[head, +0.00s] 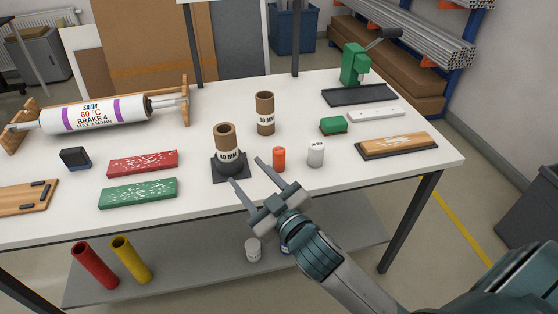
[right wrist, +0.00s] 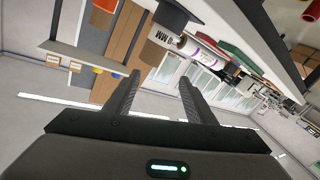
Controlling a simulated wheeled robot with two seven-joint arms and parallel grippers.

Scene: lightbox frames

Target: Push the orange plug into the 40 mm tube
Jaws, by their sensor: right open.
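The orange plug (head: 279,159) stands upright on the white table, in front of the rear tube. A brown cardboard tube (head: 225,136) with a white size label stands upright in a black square holder (head: 231,175). A second, similar brown tube (head: 265,105) stands behind it to the right. My left gripper is not in view.
A white plug (head: 316,154) stands right of the orange one. A green block (head: 333,125), wooden board (head: 397,145) and green press (head: 355,65) are at the right. Red (head: 143,163) and green (head: 138,193) slabs and a large roll (head: 95,113) are at the left.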

